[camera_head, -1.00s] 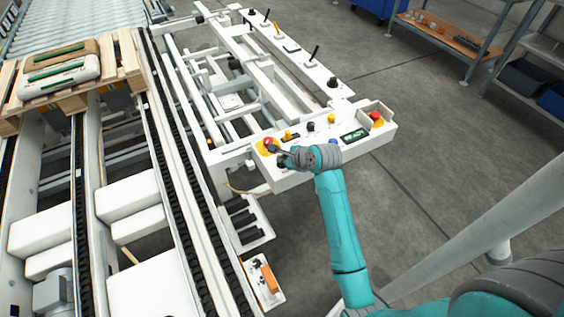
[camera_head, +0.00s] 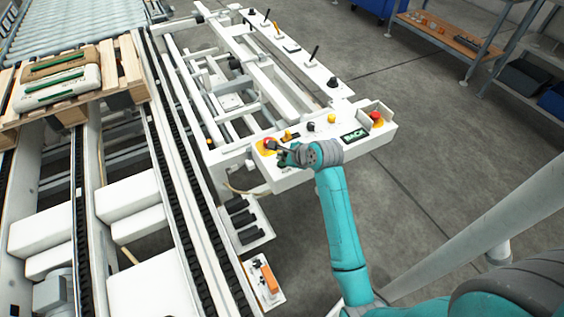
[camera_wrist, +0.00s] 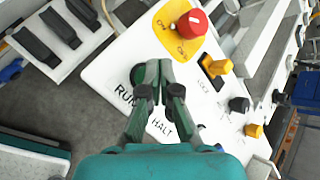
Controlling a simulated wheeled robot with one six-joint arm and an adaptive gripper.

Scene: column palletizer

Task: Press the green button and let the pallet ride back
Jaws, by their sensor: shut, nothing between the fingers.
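The control panel (camera_head: 292,178) is a white box beside the conveyor, and it also shows in the wrist view (camera_wrist: 112,75). My gripper (camera_head: 284,156) is shut and empty at its left end, fingertips at the panel face near the RUN label. The panel's display (camera_head: 354,136) reads BACK in green. The wooden pallet (camera_head: 130,62) carries sacks (camera_head: 62,86) on the chain conveyor at the upper left.
A red knob on a yellow plate (camera_wrist: 192,22) sits close to my fingertips. Another red button (camera_head: 376,117) is at the panel's right end. Yellow and black knobs lie between. Chain rails (camera_head: 185,215) run along the left. Open grey floor (camera_head: 440,150) lies to the right.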

